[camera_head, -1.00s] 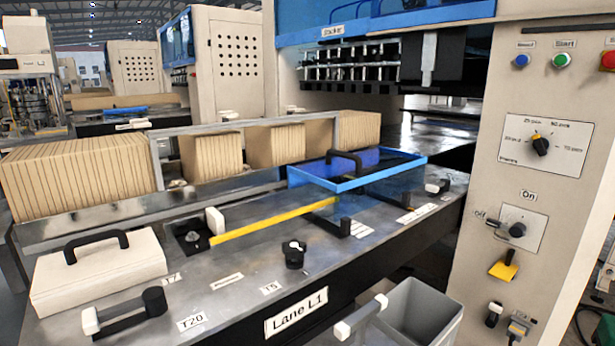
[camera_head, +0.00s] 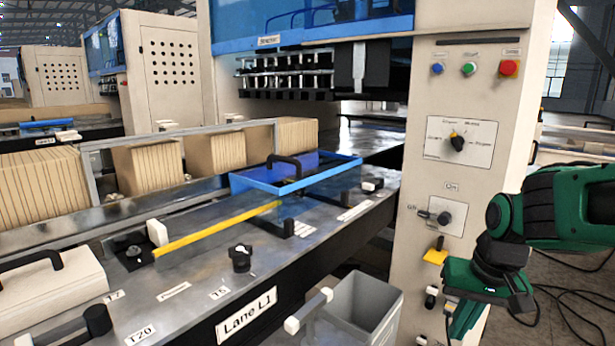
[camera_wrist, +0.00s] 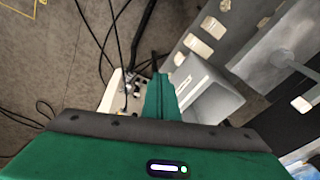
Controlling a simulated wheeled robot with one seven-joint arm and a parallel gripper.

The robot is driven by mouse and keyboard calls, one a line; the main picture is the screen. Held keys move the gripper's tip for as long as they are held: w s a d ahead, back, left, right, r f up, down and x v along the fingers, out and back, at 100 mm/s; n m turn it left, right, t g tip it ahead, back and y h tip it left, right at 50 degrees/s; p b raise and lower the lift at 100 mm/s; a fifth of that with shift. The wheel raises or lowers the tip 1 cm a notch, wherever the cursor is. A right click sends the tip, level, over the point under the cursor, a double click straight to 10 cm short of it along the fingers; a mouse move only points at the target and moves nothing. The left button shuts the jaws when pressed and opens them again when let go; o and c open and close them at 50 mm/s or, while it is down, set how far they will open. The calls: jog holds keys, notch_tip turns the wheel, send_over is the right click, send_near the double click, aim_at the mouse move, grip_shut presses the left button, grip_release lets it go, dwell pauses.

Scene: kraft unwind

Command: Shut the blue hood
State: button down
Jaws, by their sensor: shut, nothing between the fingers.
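The blue hood (camera_head: 252,184), a blue-framed see-through cover with a black handle (camera_head: 284,160), sits on the metal lane table in the head view. Its exact angle is hard to tell. My gripper (camera_head: 462,318) is at the lower right of the head view, in front of the cream control column, well apart from the hood. It points downward. In the wrist view my gripper (camera_wrist: 160,92) is shut and empty above the floor and a grey bin; the hood cannot be made out there.
A grey open bin (camera_head: 352,312) stands before the lane table (camera_head: 195,258). The cream column (camera_head: 465,110) carries buttons and knobs between my arm and the hood. A yellow bar (camera_head: 215,228) and a black knob (camera_head: 240,257) are on the table. Cables lie on the floor at right.

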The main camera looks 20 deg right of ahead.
jog(key=w+a+r+t+y, duration=0.15)
jog(key=w+a+t, duration=0.25)
jog(key=w, duration=0.9)
jog(key=m+t+y, duration=0.7)
jog(key=t, duration=0.3)
send_near(310, 177)
jog(key=r, duration=0.2)
jog(key=x, duration=1)
jog(key=shift+w+f, duration=0.2)
jog(key=shift+f, duration=0.1)
jog(key=shift+d, duration=0.1)
jog(key=shift+s, duration=0.1)
